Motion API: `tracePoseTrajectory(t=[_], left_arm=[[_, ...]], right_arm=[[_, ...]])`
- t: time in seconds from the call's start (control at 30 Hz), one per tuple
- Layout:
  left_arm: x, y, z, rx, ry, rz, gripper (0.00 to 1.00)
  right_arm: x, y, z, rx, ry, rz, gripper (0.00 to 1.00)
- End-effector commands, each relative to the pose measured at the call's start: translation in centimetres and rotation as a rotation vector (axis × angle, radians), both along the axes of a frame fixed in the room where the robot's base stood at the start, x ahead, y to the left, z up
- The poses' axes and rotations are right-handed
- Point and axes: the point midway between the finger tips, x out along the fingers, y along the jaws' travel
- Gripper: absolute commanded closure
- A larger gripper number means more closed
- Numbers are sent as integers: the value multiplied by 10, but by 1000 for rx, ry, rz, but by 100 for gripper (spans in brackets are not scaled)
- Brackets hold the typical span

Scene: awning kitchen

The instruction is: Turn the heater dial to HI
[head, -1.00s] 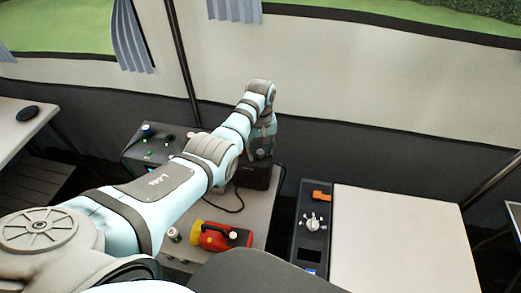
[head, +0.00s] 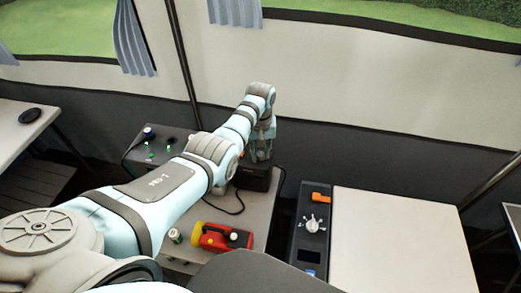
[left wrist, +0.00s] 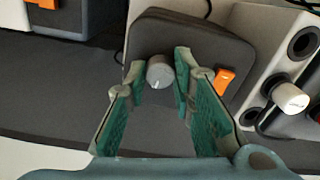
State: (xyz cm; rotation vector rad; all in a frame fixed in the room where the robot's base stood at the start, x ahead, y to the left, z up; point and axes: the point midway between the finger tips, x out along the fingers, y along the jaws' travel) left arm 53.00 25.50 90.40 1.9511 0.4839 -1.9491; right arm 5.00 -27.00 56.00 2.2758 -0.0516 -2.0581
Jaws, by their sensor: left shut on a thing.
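A dark box (head: 254,177) stands at the back of the small table. In the left wrist view the same box (left wrist: 205,42) carries a grey dial (left wrist: 160,71) with a light pointer mark at its lower edge, and an orange switch (left wrist: 224,81). My left gripper (head: 263,152) reaches over the box. No HI lettering can be read. My right gripper is not in view.
A red and yellow torch (head: 222,237) and a small can (head: 175,235) lie nearer on the table. A panel with a white dial (head: 312,224) and orange switch stands to the right, beside a pale top (head: 400,240). A dark unit (head: 150,135) is behind my arm.

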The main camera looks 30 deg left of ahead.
Motion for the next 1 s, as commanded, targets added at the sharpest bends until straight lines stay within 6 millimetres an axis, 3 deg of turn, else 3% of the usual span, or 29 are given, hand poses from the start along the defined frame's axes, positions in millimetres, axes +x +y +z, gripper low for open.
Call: tracePoseTrajectory(t=[0.4, 1.0], left_arm=[[0, 0, 2, 2, 0, -369, 100], [1, 0, 1, 2, -1, -894, 100]], right_arm=[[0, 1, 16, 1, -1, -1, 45], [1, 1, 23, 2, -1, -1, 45]])
